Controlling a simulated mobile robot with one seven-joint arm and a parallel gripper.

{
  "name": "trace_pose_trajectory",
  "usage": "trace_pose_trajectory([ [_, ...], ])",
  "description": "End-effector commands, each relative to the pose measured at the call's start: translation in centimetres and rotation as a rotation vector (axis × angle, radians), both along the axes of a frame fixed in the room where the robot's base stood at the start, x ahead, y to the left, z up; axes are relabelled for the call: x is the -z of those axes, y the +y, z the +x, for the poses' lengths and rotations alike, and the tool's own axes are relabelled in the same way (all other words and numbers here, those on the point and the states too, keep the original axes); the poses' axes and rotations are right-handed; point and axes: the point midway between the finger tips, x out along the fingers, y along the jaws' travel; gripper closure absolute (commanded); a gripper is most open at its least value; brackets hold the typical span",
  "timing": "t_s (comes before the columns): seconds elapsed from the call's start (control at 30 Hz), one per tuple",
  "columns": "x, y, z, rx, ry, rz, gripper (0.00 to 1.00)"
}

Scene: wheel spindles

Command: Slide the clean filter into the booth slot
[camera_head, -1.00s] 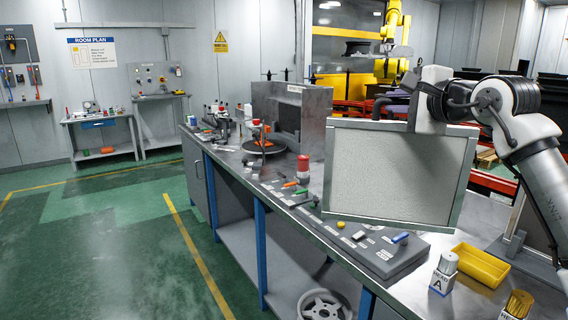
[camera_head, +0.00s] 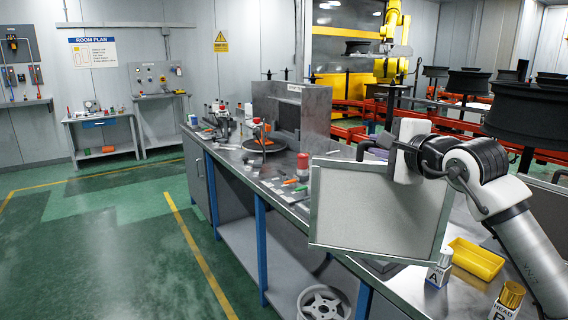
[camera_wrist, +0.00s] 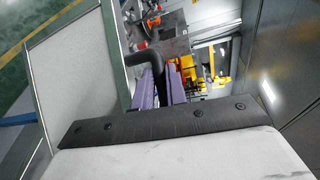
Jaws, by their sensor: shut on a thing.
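The filter (camera_head: 378,210) is a flat pale grey panel in a thin metal frame. It is held up over the right part of the workbench, slightly tilted, and hides part of the bench. In the wrist view the filter (camera_wrist: 82,78) stands at the left with a dark bent handle at its edge. My gripper (camera_wrist: 161,90) has purple fingers shut at this handle; the exact contact is partly hidden. The booth (camera_head: 303,112) seems to be the grey metal box farther along the bench, with a dark opening. The filter is apart from it. I cannot make out the slot.
A red-topped cylinder (camera_head: 303,166) stands on the bench between box and filter. Black wheels (camera_head: 466,82) on a red conveyor are behind.

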Motion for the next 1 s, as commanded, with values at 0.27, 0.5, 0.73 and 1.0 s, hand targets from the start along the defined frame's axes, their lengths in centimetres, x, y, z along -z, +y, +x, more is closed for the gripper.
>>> trace_pose_trajectory([
  [0.27, 9.5, 3.2, -1.0, 0.002, -0.001, 0.004, 1.0],
  [0.5, 18.4, 6.2, -1.8, 0.009, -0.003, 0.008, 1.0],
  [0.73, 26.3, 8.8, -2.5, 0.015, -0.002, 0.011, 1.0],
  [1.0, 36.8, 12.1, -3.4, 0.026, -0.002, 0.008, 1.0],
])
